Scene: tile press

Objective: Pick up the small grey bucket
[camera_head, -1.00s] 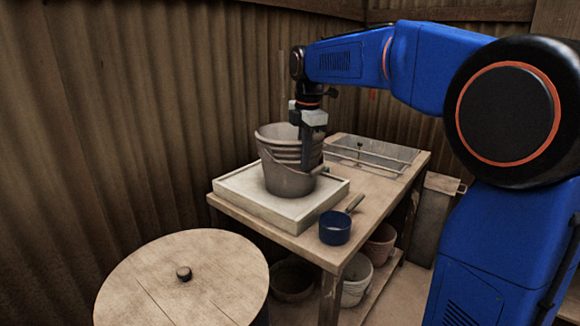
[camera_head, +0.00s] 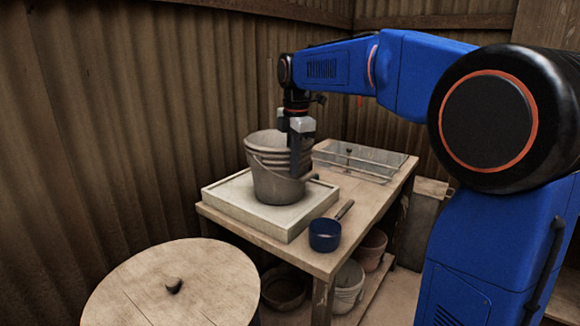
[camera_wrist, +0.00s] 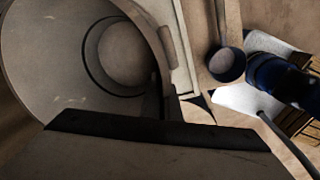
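The grey bucket (camera_head: 277,183) stands upright on a pale square slab (camera_head: 235,212) on the wooden table. Its ribbed upper wall and a bail handle show on the side near my gripper. In the wrist view, I look down into the open, empty-looking bucket (camera_wrist: 90,45) at the upper left. My gripper (camera_head: 300,165) points down at the bucket's right rim, with a dark finger in front of the outer wall. Any finger inside the bucket is hidden. In the wrist view, a dark-edged block fills the bottom, and the gap between the fingers does not show.
A small blue pan (camera_head: 325,236) stands at the table's front corner, right of the slab. A wire-framed tray (camera_head: 360,160) lies at the back. A round wooden lid (camera_head: 200,270) is in front. Pots and a pale bucket (camera_head: 349,285) sit below. Corrugated walls stand close behind.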

